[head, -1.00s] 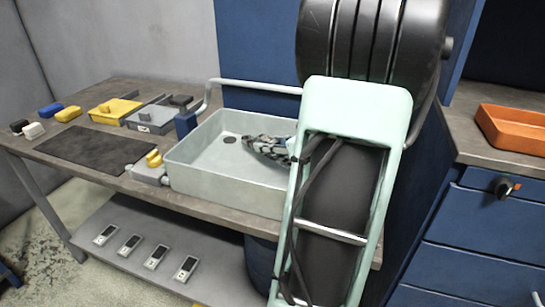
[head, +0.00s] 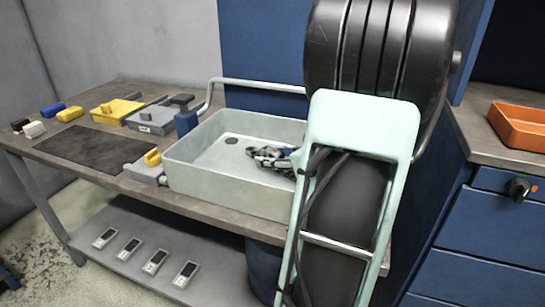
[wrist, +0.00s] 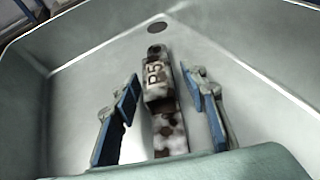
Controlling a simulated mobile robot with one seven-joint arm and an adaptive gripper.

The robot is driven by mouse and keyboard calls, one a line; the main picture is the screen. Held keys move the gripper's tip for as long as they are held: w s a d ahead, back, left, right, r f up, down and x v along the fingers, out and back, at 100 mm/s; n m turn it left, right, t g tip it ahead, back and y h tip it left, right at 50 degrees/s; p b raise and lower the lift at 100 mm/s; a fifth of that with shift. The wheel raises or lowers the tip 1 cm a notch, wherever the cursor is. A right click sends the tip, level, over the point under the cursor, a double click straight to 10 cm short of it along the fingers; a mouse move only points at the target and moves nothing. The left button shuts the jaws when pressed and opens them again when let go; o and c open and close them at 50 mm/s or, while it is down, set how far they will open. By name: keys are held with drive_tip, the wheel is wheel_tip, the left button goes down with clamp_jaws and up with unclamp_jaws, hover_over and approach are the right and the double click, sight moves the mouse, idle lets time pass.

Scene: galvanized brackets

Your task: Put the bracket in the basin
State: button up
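The bracket (wrist: 163,110) is a mottled grey-brown piece marked "P5". In the wrist view it lies between my fingers, inside the pale grey basin (wrist: 265,90). My gripper (wrist: 160,94) is open, with a visible gap between each blue-padded finger and the bracket. In the head view the basin (head: 215,182) stands on the workbench, and my gripper (head: 272,158) is low inside it. My arm hides the basin's right end. The bracket is hard to tell from the fingers in the head view.
A dark mat (head: 78,148) lies on the bench left of the basin. Yellow (head: 117,111) and grey (head: 153,117) trays stand behind it. A tap pipe (head: 255,84) arches behind the basin. An orange tray (head: 518,126) sits on the right-hand counter.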

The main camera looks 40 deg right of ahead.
drive_tip(key=shift+s+r, duration=0.15)
drive_tip(key=shift+r, duration=0.05)
drive_tip(key=p+v, duration=0.3)
drive_tip(key=v, duration=0.8)
drive_tip(key=shift+s, duration=0.35)
